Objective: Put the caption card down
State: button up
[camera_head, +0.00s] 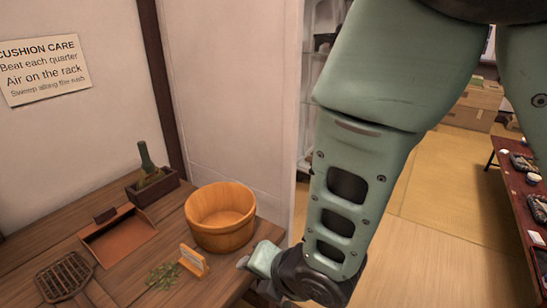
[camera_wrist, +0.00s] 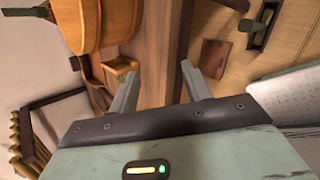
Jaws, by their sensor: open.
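A small upright card with a pale face and a wooden edge (camera_head: 192,260), which looks like the caption card, stands on the wooden table (camera_head: 150,278) in front of the round wooden tub (camera_head: 220,228). Green sprigs (camera_head: 162,276) lie at its left. My gripper (camera_head: 243,263) is to its right, near the table's right edge, with a gap between them. In the wrist view my gripper (camera_wrist: 160,70) has its two fingers apart, with nothing between them. A small wooden piece (camera_wrist: 121,67) shows left of the fingers; I cannot tell if it is the card.
The table also holds a brown tray (camera_head: 118,236), a dark planter box (camera_head: 152,190) with a green object in it, and a dark slatted grate (camera_head: 64,277). A cushion care sign (camera_head: 42,68) hangs on the wall. A low red table (camera_head: 520,190) stands far right, across open floor.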

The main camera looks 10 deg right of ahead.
jog(key=s+d+r+m+g+h, duration=0.2)
jog(key=s+d+r+m+g, duration=0.2)
jog(key=m, duration=0.9)
notch_tip(320, 180, up, 2)
jog(key=shift+s+d+r+m, duration=0.2)
jog(key=shift+s+d+m, duration=0.1)
jog(key=shift+s+d, duration=0.75)
jog(key=s+d+r+m+g+h, duration=0.1)
jog(key=s+d+m, duration=0.1)
jog(key=m, duration=0.1)
jog(key=s+d+r+m+h, duration=0.1)
jog(key=s+d+r+m, duration=0.1)
jog(key=s+m, duration=0.1)
jog(key=s+d+r+m+g, duration=0.1)
jog(key=s+d+r+m, duration=0.1)
jog(key=m, duration=0.1)
jog(key=shift+s+r+g+h, duration=0.2)
jog(key=shift+s+g+h, duration=0.1)
jog(key=shift+s+h, duration=0.1)
jog(key=c, duration=0.3)
